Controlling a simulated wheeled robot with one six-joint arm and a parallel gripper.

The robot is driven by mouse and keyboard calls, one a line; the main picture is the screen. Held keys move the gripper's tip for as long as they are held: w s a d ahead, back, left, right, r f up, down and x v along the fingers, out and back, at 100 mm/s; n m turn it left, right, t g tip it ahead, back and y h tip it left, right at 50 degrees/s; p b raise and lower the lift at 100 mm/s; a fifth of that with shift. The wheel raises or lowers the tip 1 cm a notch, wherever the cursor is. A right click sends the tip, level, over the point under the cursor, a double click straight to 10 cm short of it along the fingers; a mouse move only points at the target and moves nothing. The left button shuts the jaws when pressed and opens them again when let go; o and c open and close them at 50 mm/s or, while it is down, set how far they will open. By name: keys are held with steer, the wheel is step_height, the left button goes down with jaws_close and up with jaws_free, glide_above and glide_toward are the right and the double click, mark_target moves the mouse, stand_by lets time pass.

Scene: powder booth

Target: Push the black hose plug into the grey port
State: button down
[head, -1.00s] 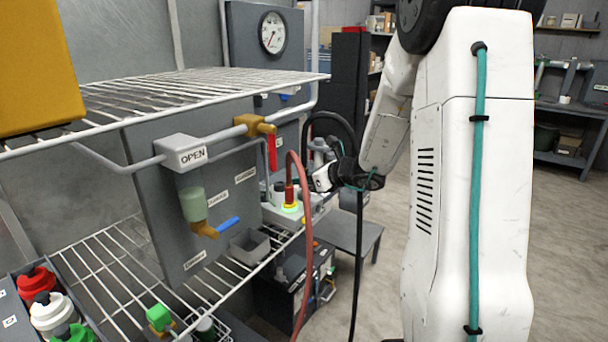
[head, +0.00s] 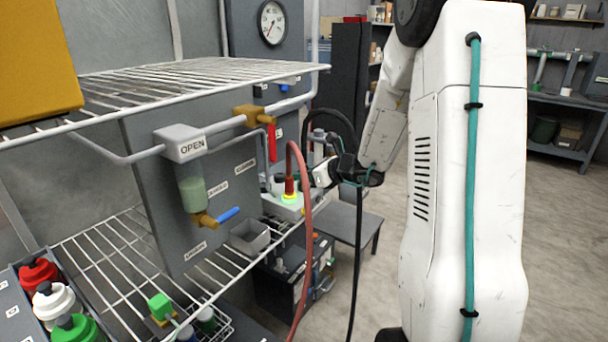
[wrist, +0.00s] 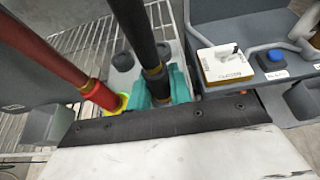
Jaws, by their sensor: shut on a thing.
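My gripper (wrist: 162,88) is shut on the black hose plug (wrist: 154,72), its teal fingers around the plug's lower part. In the head view my gripper (head: 318,176) is just right of the light grey port block (head: 283,207). In the wrist view the block (wrist: 120,80) lies beyond the fingers, with two dark grey round ports; one port (wrist: 122,61) shows left of the black plug. A red hose plug (wrist: 95,88) stands in the yellow-ringed port (wrist: 124,102) at the left. The black plug's tip is hidden, so I cannot tell whether it touches a port.
The red hose (head: 304,230) hangs close beside my gripper, and the black hose (head: 356,250) loops up and hangs down. A wire shelf (head: 190,85) and grey panel (head: 160,215) stand left. A white labelled box (wrist: 221,63) is right in the wrist view. Floor at right is open.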

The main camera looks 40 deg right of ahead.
steer(key=shift+f, duration=0.3)
stand_by(0.4)
steer(key=c, duration=1.2)
jaws_free()
